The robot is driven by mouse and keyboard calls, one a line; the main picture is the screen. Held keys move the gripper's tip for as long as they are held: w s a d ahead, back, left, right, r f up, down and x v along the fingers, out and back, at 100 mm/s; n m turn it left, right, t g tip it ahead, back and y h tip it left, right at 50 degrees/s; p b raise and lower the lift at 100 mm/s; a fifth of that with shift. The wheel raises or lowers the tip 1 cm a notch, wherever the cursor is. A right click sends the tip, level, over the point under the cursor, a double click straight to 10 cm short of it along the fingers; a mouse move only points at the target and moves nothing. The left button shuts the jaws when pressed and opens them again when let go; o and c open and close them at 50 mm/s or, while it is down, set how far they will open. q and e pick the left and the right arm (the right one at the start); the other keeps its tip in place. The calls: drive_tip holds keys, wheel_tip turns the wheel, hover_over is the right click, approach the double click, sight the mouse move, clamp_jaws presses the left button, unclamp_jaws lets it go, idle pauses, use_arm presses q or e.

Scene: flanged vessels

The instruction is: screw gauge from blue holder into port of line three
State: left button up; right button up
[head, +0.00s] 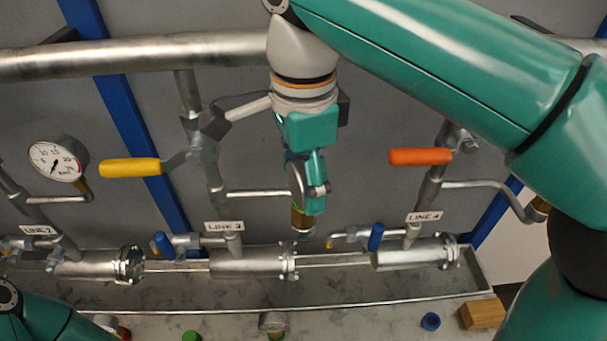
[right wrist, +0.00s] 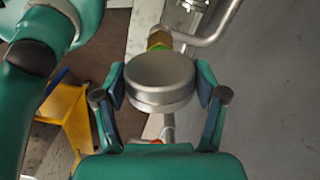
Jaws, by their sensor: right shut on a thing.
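My right gripper (head: 312,185) is shut on a round silver gauge (right wrist: 160,78); the right wrist view shows the gauge between the gripper's blue pads (right wrist: 160,85). In the head view the gauge (head: 296,182) is nearly edge-on, its dial hidden. Its brass stem (head: 302,215) points down. The line three branch tube (head: 258,193) runs right toward the gauge, and its end is hidden. A brass fitting (right wrist: 158,40) shows by a bent tube (right wrist: 208,34); I cannot tell whether stem and port are joined. The blue holder (head: 430,321) on the bench looks empty. My left gripper is out of view.
Line three's yellow-handled valve (head: 130,168) is left of the gripper, and line four's orange handle (head: 420,156) is right. A gauge (head: 58,160) is on line two. Another gauge (head: 273,321), a green holder (head: 191,337) and a wooden block (head: 482,314) are on the bench.

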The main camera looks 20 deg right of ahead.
drive_tip(key=o, duration=1.5)
drive_tip(key=shift+w, duration=0.1)
